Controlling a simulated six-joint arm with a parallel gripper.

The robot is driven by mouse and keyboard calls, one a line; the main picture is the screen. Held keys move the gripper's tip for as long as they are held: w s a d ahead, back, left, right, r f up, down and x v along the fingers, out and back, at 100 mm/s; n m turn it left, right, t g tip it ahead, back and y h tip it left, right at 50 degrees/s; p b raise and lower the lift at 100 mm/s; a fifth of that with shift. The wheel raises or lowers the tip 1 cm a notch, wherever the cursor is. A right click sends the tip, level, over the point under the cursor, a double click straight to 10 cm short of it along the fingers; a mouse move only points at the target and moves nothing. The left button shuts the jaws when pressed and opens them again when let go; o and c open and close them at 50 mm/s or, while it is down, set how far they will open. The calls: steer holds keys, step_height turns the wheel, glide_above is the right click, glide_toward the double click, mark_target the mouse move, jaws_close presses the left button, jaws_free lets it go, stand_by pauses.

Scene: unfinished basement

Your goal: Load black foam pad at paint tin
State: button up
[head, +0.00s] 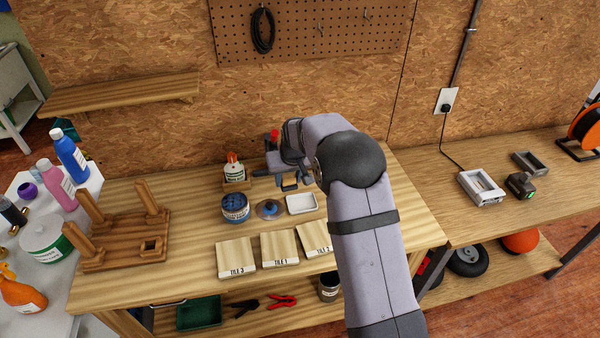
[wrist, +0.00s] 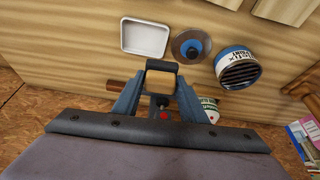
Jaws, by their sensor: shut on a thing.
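The paint tin (head: 236,209) stands on the wooden bench with a blue and white label. In the wrist view the tin (wrist: 237,68) shows a dark, striped top at the upper right. My gripper (head: 291,184) is low over the back of the bench, behind the white tray and right of the tin. The pad is not clear in the head view.
Wooden tiles (head: 280,249) lie in front.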

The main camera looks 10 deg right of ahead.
steer(key=a+r+n+g+y, duration=0.1)
steer(key=a+n, duration=0.7)
steer(key=a, duration=0.9)
steer(key=shift+w+r+y+p, duration=0.3)
steer(key=shift+w+r+y, duration=0.15)
steer(key=shift+r+y, duration=0.5)
steer(key=shift+f, duration=0.15)
steer(key=shift+f+b, duration=2.1)
steer(key=shift+f, duration=0.8)
steer(key=shift+d+f+b, duration=0.1)
steer(key=shift+f+b, duration=0.3)
steer(key=shift+f, duration=0.2)
steer(key=shift+r, duration=0.1)
